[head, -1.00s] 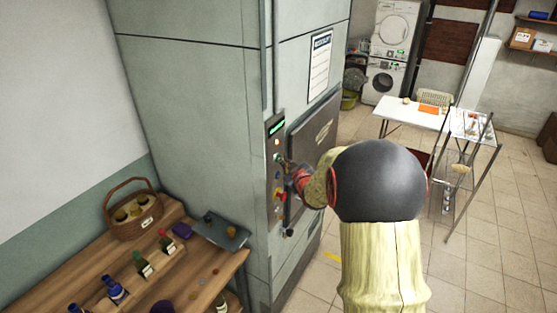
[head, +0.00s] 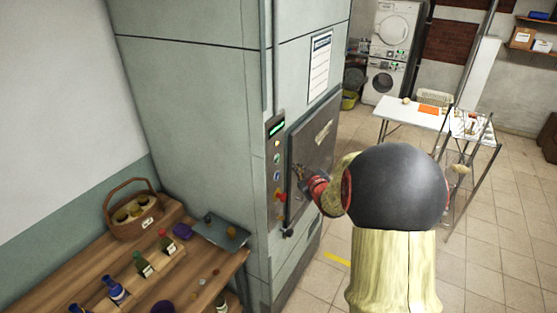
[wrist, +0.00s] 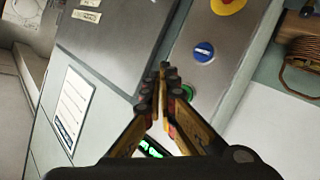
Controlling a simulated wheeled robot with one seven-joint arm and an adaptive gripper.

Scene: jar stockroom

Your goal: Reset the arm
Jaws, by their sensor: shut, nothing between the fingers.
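My gripper (head: 299,172) is shut and empty. In the head view it is in front of the grey door (head: 315,150) of the tall cabinet, to the right of the control panel (head: 277,165). In the wrist view the closed fingers (wrist: 163,80) point up at the panel (wrist: 215,50), which carries a blue button (wrist: 204,51), a green button (wrist: 187,92) and a red and yellow knob (wrist: 227,3). The fingers appear apart from the buttons. A green lit display (wrist: 155,150) is partly hidden behind the fingers.
A wooden shelf (head: 60,262) with bottles and a wicker basket (head: 133,208) stands at the left. A white table (head: 400,112) and a metal rack (head: 478,150) stand at the back right. The tiled floor (head: 490,255) at the right is clear.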

